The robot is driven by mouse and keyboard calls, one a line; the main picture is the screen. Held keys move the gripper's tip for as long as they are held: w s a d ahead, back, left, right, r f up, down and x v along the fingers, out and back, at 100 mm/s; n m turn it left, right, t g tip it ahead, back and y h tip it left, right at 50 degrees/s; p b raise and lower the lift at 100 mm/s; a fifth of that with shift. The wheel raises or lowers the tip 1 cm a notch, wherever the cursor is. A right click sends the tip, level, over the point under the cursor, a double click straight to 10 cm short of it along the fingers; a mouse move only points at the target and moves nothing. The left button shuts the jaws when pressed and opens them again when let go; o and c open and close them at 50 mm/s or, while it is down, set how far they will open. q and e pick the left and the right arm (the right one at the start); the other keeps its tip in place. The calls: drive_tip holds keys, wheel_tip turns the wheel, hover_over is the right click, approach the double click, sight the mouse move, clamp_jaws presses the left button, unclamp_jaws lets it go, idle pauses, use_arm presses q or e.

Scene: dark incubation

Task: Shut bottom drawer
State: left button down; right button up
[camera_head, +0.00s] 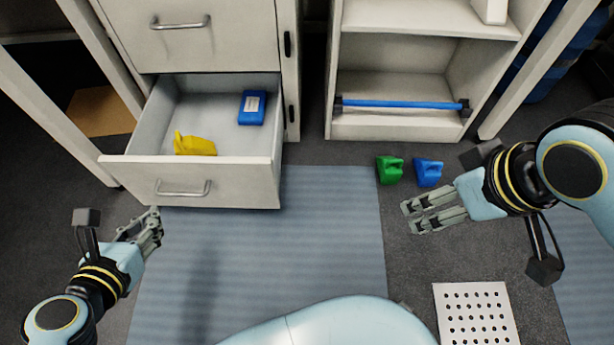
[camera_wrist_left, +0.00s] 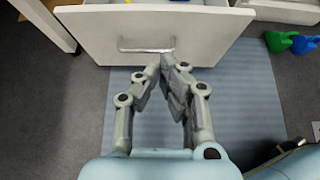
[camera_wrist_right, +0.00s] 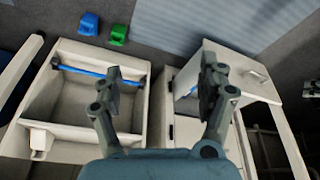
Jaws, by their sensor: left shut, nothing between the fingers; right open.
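The bottom drawer (camera_head: 215,182) of the white cabinet is pulled out, and its front has a metal bar handle (camera_head: 183,189). Inside lie a yellow object (camera_head: 194,145) and a blue box (camera_head: 252,107) with a pale label. My left gripper (camera_head: 154,222) is shut and empty, just in front of the drawer front near its left side. In the left wrist view the closed fingertips (camera_wrist_left: 168,62) appear just below the handle (camera_wrist_left: 146,46); I cannot tell whether they touch the front. My right gripper (camera_head: 408,216) is open and empty, right of the drawer, above the floor.
A closed drawer (camera_head: 200,35) sits above the open one. A shelf unit (camera_head: 400,130) with a blue bar (camera_head: 402,104) stands to the right. A green item (camera_head: 390,169) and a blue item (camera_head: 428,172) are on the floor. A perforated white panel (camera_head: 476,314) lies at lower right.

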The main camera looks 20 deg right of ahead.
use_arm(q)
wheel_tip(320, 180, down, 2)
drive_tip(key=b, duration=0.7)
approach(193, 170)
wheel_tip(193, 170, down, 3)
drive_tip(key=w, duration=0.1)
drive_tip(key=w+d+b, duration=0.1)
drive_tip(key=w, duration=0.1)
drive_tip(key=shift+w+d+f, duration=0.2)
drive_tip(key=shift+w+f, duration=0.1)
drive_tip(key=shift+w, duration=0.05)
drive_tip(key=shift+w+d+b, duration=0.15)
drive_tip(key=shift+w+b, duration=0.15)
drive_tip(key=shift+w, duration=0.15)
drive_tip(key=shift+w+r, duration=0.1)
use_arm(e)
wheel_tip(193, 170, down, 11)
drive_tip(key=t, duration=0.6)
drive_tip(key=shift+s+a+f+t, duration=0.15)
drive_tip(key=shift+s+a+t, duration=0.05)
drive_tip(key=shift+s+t, duration=0.2)
